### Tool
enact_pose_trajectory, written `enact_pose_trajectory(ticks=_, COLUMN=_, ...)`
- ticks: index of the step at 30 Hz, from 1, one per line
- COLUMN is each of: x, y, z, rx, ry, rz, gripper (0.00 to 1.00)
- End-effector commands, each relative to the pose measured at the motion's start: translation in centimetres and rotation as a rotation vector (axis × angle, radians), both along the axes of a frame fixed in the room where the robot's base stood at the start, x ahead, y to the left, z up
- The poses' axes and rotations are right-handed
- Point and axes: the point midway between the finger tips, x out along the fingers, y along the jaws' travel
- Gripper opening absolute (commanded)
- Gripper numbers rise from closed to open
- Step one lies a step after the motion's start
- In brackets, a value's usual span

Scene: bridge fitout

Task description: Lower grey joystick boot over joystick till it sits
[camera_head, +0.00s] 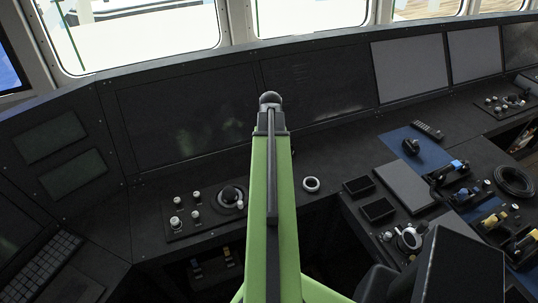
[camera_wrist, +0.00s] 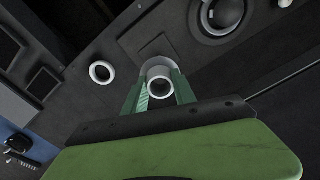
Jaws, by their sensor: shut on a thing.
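My gripper (camera_wrist: 160,88) shows in the wrist view, its two green fingers shut on the grey joystick boot (camera_wrist: 158,71), a short round sleeve with a pale rim. In the wrist view the boot appears over dark console, apart from the joystick. The arm hides my gripper and the boot there.
Several pale knobs (camera_head: 176,223) stand left of the joystick. Two dark trays (camera_head: 377,209) and a grey panel (camera_head: 405,186) are farther right.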

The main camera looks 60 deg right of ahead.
Motion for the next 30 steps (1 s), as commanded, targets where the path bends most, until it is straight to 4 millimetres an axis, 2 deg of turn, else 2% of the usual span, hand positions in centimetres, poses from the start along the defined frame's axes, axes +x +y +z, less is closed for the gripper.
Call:
enact_pose_trajectory(ticks=10, x=0.0, y=0.0, z=-0.8, rx=0.0, ry=0.0, rz=0.0, gripper=0.0)
enact_pose_trajectory(ticks=22, x=0.0, y=0.0, z=-4.7, rx=0.0, ry=0.0, rz=0.001, gripper=0.0)
enact_pose_trajectory(ticks=30, x=-0.1, y=-0.1, z=-4.9, rx=0.0, ry=0.0, rz=0.0, gripper=0.0)
